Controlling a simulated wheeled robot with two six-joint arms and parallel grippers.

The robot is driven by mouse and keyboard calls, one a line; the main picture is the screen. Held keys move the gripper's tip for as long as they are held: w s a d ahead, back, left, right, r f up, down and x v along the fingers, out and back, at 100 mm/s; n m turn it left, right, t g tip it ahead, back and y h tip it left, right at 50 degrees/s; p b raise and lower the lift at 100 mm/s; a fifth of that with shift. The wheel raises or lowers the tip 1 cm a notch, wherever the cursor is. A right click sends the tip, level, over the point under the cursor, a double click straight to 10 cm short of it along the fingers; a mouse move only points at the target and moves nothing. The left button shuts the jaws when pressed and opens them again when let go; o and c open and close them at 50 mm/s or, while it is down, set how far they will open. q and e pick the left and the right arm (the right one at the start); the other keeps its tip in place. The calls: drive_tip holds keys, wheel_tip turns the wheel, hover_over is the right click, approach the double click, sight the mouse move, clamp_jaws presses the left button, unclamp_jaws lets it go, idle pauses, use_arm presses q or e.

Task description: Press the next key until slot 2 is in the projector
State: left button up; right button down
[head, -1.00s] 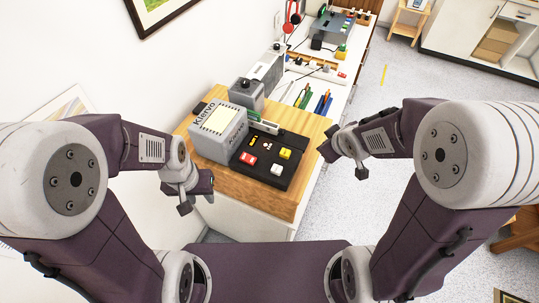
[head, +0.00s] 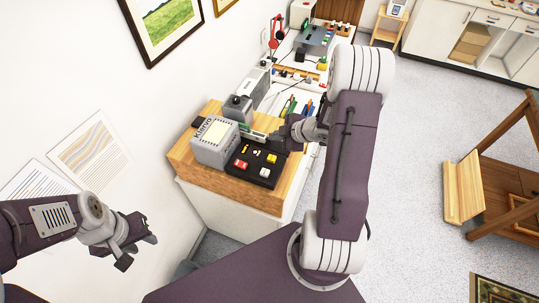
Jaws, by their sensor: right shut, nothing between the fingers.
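The grey projector (head: 214,152), lettered "Klervo", has a bright pale top panel and stands on a wooden-topped cabinet. To its right is a black key panel (head: 263,181) with a red key (head: 240,164), a yellow key (head: 271,158) and a white key (head: 265,172). Any key labels and the slot number are too small to read. My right gripper (head: 274,137) is shut and empty, just above the panel's far edge; I cannot tell whether it touches anything. My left gripper (head: 140,246) hangs in front of the wall, left of the cabinet, away from the keys; its jaw gap is unclear.
The wooden cabinet top (head: 240,195) has bare room in front of the projector. Behind it, a white bench holds pens (head: 289,106) and a red lamp (head: 276,32). Framed prints hang on the left wall. A wooden easel-like stand (head: 510,180) is at right, with open floor between.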

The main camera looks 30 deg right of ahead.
sight(274, 159)
drive_tip(key=f+b, duration=0.8)
drive_tip(key=shift+s+a, duration=0.2)
drive_tip(key=shift+a, duration=0.1)
drive_tip(key=shift+f+b, duration=0.25)
drive_tip(key=shift+b, duration=0.05)
drive_tip(key=shift+w+d, duration=0.1)
idle(1.5)
drive_tip(key=shift+f, duration=0.4)
